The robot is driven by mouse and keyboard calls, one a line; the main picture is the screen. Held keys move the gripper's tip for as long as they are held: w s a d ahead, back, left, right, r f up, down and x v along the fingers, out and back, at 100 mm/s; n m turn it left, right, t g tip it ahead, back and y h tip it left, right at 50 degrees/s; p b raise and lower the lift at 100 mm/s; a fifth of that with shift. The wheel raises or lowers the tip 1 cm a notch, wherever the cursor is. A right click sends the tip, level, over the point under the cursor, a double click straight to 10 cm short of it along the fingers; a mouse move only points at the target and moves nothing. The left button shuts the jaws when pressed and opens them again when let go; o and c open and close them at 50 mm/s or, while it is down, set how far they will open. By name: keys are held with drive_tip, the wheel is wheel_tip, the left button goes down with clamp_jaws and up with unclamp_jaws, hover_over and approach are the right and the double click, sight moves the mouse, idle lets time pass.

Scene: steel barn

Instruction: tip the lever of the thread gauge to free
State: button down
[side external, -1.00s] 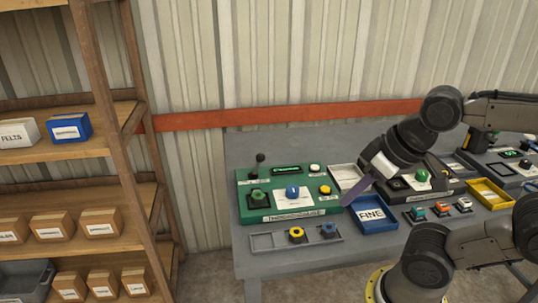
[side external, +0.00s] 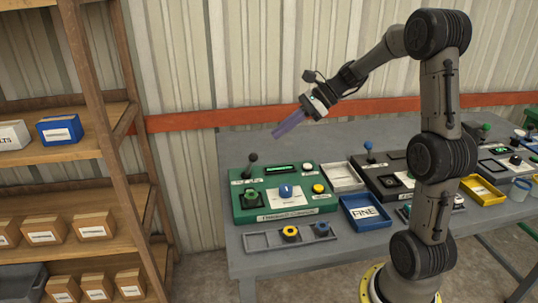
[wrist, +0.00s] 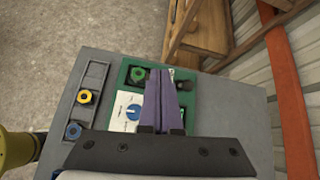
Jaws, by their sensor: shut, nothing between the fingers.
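A green panel box (side external: 240,206) stands at the left end of the table, with a label on its front edge too small to read surely. Its black-ball lever (side external: 252,158) rises at the back left corner. The box carries a blue dial (side external: 286,191) on a white card, a green knob, a white button and a yellow button. My gripper (side external: 275,134) is shut and empty, its purple fingers in the air above the box, apart from the lever. In the wrist view the shut fingers (wrist: 160,75) cover part of the green box (wrist: 125,74).
A dark panel box (side external: 384,187) with a blue-ball lever (side external: 368,146) stands to the right. A white tray (side external: 343,178), a blue tray marked FINE (side external: 366,222) and a grey tray (side external: 262,242) with two knobs lie near the green box. Wooden shelves (side external: 110,112) stand left of the table.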

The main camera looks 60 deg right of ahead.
drive_tip(key=s+d+f+m+t, duration=0.1)
drive_tip(key=s+d+f+m, duration=0.25)
drive_tip(key=d+f, duration=0.55)
approach(251, 163)
drive_tip(key=f, duration=0.3)
drive_tip(key=shift+s+d+f+m+h, duration=0.15)
drive_tip(key=shift+s+f+m+h, duration=0.15)
drive_tip(key=shift+s+f, duration=0.1)
drive_tip(key=shift+w+a+r, duration=0.2)
drive_tip(key=shift+w+a, duration=0.1)
drive_tip(key=shift+w, duration=0.2)
drive_tip(key=shift+w+a+r, duration=0.15)
drive_tip(key=shift+w+a, duration=0.15)
drive_tip(key=shift+w, duration=0.2)
drive_tip(key=shift+w+a+r, duration=0.1)
drive_tip(key=shift+w+a, duration=0.25)
drive_tip(key=shift+w, duration=0.25)
drive_tip(key=shift+r, duration=0.15)
